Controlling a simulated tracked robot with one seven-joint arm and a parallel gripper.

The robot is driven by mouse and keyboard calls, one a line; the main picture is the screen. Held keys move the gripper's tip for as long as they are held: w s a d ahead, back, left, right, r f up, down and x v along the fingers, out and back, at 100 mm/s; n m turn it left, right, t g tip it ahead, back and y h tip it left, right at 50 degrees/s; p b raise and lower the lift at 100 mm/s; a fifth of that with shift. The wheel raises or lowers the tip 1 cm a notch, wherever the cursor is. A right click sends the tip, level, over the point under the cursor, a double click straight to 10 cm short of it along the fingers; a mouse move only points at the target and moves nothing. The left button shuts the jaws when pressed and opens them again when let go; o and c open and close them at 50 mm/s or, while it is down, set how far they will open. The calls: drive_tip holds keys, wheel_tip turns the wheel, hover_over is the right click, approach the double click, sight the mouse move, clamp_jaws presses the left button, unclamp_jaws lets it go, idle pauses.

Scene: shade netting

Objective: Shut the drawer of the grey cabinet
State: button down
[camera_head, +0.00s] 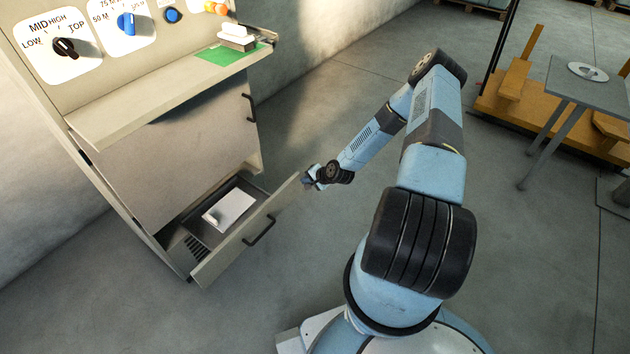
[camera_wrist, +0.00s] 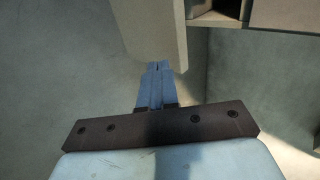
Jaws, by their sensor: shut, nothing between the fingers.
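The grey cabinet (camera_head: 165,150) stands at the left in the head view. Its bottom drawer (camera_head: 243,238) is pulled out, with a dark bar handle (camera_head: 259,230) on its front. A white flat item (camera_head: 229,211) lies inside the drawer. My gripper (camera_head: 307,178) is by the upper right end of the drawer front. In the wrist view my gripper (camera_wrist: 157,68) is shut and empty, with its tips at the lower end of the pale drawer panel (camera_wrist: 150,30). I cannot tell whether they touch it.
The cabinet's upper part has a black knob (camera_head: 66,47), a blue knob (camera_head: 127,23) and a shelf with a green mat (camera_head: 222,55). A grey table (camera_head: 590,82) and an orange bench-like structure (camera_head: 513,80) stand at the far right. The floor around the drawer is clear.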

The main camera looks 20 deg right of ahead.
sight(297, 177)
drive_tip(key=shift+w+a, duration=0.7)
drive_tip(key=shift+w, duration=0.35)
drive_tip(key=shift+d, duration=0.1)
drive_tip(key=shift+w+a, duration=0.3)
drive_tip(key=w+a, duration=0.6)
drive_tip(key=w, duration=0.3)
drive_tip(key=w+a, duration=0.6)
drive_tip(key=w, duration=0.4)
drive_tip(key=shift+a+r, duration=0.2)
drive_tip(key=shift+a, duration=0.15)
